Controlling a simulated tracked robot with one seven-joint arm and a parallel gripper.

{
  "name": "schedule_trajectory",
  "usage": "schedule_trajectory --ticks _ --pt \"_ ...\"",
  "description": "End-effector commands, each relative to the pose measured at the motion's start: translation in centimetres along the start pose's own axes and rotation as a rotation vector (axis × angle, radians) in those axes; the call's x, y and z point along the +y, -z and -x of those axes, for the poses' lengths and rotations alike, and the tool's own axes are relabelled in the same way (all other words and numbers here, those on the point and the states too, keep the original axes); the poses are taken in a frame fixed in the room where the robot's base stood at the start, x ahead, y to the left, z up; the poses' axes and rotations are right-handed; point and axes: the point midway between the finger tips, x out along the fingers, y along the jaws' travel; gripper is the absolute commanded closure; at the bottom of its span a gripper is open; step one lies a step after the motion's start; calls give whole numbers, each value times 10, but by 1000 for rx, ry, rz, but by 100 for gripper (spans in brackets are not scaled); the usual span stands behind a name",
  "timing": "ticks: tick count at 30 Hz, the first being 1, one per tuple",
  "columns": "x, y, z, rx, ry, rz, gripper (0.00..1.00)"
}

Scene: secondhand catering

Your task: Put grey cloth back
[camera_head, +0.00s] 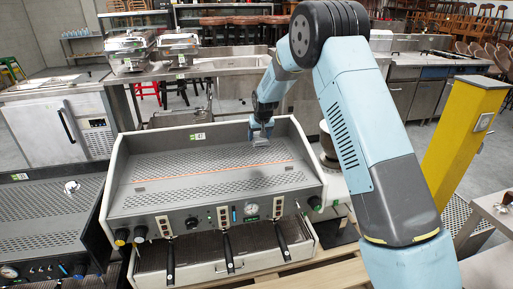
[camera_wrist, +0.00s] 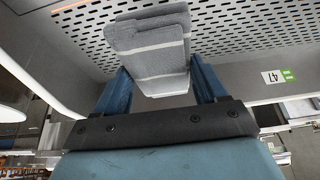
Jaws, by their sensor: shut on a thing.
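The folded grey cloth (camera_wrist: 150,50) with pale stripes shows in the wrist view between the two blue fingers of my gripper (camera_wrist: 158,82). The gripper is shut on it. In the head view the grey cloth (camera_head: 260,140) is a small patch under my gripper (camera_head: 261,127), over the back part of the espresso machine's top. The machine's perforated top tray (camera_head: 205,180) lies below and in front of the cloth, with a raised rim around it. I cannot tell whether the cloth touches the tray.
A second machine (camera_head: 45,215) stands at the left, with a small object on its top. A yellow post (camera_head: 465,135) stands at the right, near my arm. Steel counters (camera_head: 225,65) with glass-topped units stand behind. The machine's top is mostly clear.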

Motion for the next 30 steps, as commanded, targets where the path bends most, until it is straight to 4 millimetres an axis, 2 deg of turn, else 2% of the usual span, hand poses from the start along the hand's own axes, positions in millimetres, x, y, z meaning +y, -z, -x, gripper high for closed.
schedule_trajectory --ticks 3,12,23,30 --pt "0 16 -19 0 0 1 57" --pt "1 28 -70 -1 0 2 57" --pt "2 35 -91 0 0 2 57" --pt "2 23 -117 -1 0 1 57"
